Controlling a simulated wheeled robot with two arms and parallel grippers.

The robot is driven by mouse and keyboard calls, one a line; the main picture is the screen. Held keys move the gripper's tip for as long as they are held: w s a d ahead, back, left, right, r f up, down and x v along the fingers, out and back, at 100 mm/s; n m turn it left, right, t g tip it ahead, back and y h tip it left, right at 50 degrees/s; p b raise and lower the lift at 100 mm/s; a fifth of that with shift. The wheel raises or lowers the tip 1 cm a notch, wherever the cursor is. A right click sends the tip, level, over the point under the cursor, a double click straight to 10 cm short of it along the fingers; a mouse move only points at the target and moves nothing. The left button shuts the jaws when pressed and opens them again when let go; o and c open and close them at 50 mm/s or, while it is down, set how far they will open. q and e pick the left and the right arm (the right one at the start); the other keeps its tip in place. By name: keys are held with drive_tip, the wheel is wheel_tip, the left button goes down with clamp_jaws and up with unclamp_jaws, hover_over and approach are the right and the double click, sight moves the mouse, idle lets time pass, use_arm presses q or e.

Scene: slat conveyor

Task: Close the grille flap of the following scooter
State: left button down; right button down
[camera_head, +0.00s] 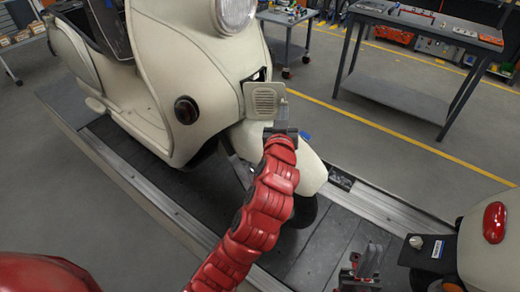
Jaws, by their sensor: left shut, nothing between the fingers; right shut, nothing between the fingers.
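The following scooter (165,75) is cream, on the left of the head view, with its front towards the right. Its cream grille flap (264,101) has horizontal slats and stands out from the body. A dark opening (259,75) shows just above and behind it. My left gripper (280,118) is shut at the flap's lower right edge, partly hidden behind the flap. I cannot tell whether it touches. My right gripper (372,261) is shut and empty, low over the conveyor at the bottom right.
The slat conveyor (318,245) runs below the scooter. Another cream scooter (480,240) with a red tail light (495,222) stands at the lower right, near my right gripper. A grey workbench (425,25) and a tool cart (287,35) stand behind, across free floor.

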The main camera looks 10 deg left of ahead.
use_arm(q)
drive_tip(key=w+a+n+g+y+b, duration=0.1)
drive_tip(key=w+n+y+b, duration=0.3)
drive_tip(key=w+b, duration=0.9)
drive_tip(key=g+y+b, duration=0.1)
drive_tip(key=y+b, duration=0.1)
drive_tip(key=y, duration=0.1)
drive_tip(key=shift+a+f+n+b, duration=0.3)
drive_tip(key=shift+n+b, duration=0.05)
drive_tip(key=shift+n, duration=0.05)
drive_tip(key=shift+s+g, duration=0.1)
drive_tip(key=shift+g, duration=0.2)
